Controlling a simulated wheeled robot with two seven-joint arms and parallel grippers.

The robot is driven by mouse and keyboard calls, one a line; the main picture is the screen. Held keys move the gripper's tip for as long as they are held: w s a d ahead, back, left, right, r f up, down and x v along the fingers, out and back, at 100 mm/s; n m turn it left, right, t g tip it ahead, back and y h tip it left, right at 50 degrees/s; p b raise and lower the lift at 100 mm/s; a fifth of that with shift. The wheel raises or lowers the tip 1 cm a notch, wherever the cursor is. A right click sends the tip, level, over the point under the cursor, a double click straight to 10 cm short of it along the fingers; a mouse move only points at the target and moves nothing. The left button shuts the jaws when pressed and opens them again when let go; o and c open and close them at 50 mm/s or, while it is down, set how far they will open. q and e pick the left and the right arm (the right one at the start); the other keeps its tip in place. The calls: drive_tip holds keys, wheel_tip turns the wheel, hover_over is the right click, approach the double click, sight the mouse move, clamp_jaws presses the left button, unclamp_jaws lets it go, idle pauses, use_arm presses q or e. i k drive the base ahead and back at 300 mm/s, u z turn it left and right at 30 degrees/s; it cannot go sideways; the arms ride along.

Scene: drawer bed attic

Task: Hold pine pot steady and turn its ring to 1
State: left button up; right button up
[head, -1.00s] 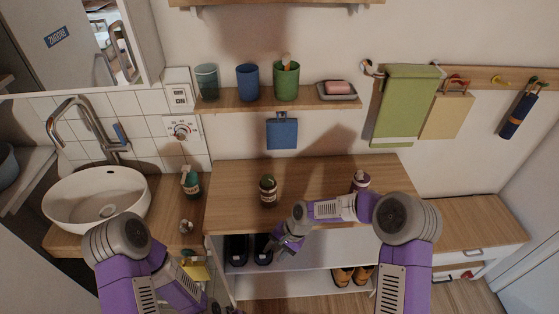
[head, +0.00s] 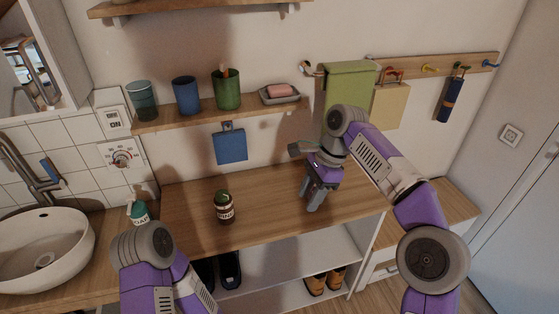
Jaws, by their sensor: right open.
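A small dark jar (head: 224,207) with a green top and a pale label stands upright on the wooden top of the bench. Its label is too small to read, so I cannot tell whether it is the pine pot; no ring or number can be made out. My right gripper (head: 314,200) is open and points down over the bench top, to the right of this jar and apart from it. The second small pot seen there earlier is hidden around the gripper. My left gripper is out of view; only the left arm shows at the bottom.
The wooden bench top (head: 270,190) is clear between the jar and my right gripper. A wall shelf (head: 205,117) with cups and a soap dish (head: 280,94) hangs above. A soap bottle (head: 138,211) and basin (head: 45,250) are left. Shoes (head: 325,280) sit below.

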sight(222, 196)
drive_tip(key=z, duration=1.45)
drive_tip(key=k, duration=0.9)
drive_tip(key=u, duration=1.55)
drive_tip(key=i, duration=1)
drive_tip(key=z, duration=0.05)
